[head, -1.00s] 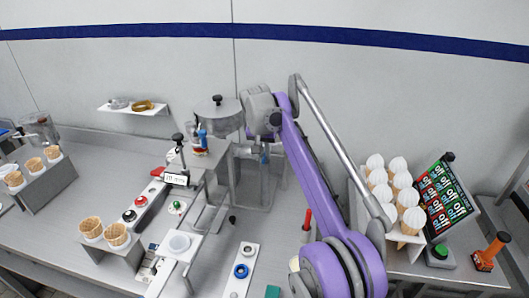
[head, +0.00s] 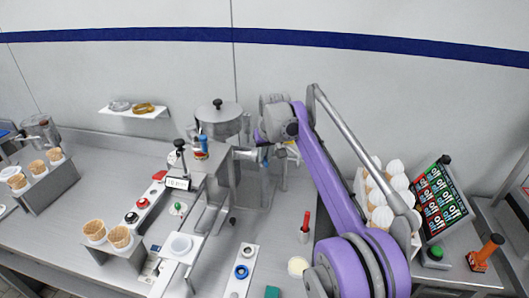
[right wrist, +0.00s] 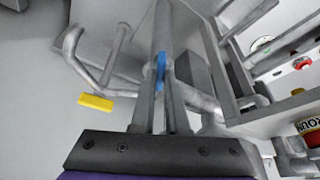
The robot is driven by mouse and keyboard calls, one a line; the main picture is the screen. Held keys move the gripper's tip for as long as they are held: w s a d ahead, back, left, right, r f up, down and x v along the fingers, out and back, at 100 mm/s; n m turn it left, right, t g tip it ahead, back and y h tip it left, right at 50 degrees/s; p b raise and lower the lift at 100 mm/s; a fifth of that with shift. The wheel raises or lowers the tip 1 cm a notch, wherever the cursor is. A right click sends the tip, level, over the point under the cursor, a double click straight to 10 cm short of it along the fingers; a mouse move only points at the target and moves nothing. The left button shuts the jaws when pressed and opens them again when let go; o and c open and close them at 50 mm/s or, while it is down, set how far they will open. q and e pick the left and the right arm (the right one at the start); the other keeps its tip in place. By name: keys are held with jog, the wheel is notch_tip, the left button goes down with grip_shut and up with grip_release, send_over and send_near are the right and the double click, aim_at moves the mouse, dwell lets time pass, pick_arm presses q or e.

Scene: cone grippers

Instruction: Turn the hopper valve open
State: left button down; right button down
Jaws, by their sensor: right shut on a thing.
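The hopper (head: 218,120) is a grey lidded drum on a stand at the middle back. A grey pipe with a blue valve handle (head: 264,157) is at its lower right. My right gripper (head: 262,148) is at the handle, partly hidden by its own wrist. In the right wrist view the two fingers (right wrist: 162,90) are closed on the blue valve handle (right wrist: 161,68), which shows as a narrow blue piece in front of the pipe. How far the valve is turned cannot be told. My left gripper is out of view.
A yellow tab (right wrist: 95,102) on a bent grey tube is near my fingers. Wafer cones stand in holders (head: 118,258) at left; white-topped cones stand in a rack (head: 362,190) at right, by my forearm. A red-handled tool (head: 306,222) stands in front.

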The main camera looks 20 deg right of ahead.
jog(key=n, duration=0.1)
jog(key=n+y+p, duration=0.1)
jog(key=n, duration=0.1)
jog(key=shift+d+r+n+p, duration=0.15)
jog(key=shift+r+n+p, duration=0.1)
jog(key=shift+n+p, duration=0.05)
jog(key=n+y+p, duration=0.1)
jog(key=n, duration=0.2)
jog(key=shift+w+d+n+y+p, duration=0.1)
jog(key=shift+w+n+y+p, duration=0.05)
jog(key=shift+n+y+p, duration=0.2)
jog(key=shift+n+g+y+p, duration=0.4)
jog(key=shift+n+y, duration=0.05)
jog(key=shift+n, duration=0.7)
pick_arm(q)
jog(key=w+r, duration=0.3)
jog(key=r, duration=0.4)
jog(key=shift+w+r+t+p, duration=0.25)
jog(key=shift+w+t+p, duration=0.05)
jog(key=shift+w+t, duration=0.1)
pick_arm(e)
jog(key=shift+f+n+g+y, duration=0.15)
jog(key=shift+n+g+y, duration=0.2)
jog(key=shift+n, duration=0.85)
jog(key=c, duration=0.9)
grip_release()
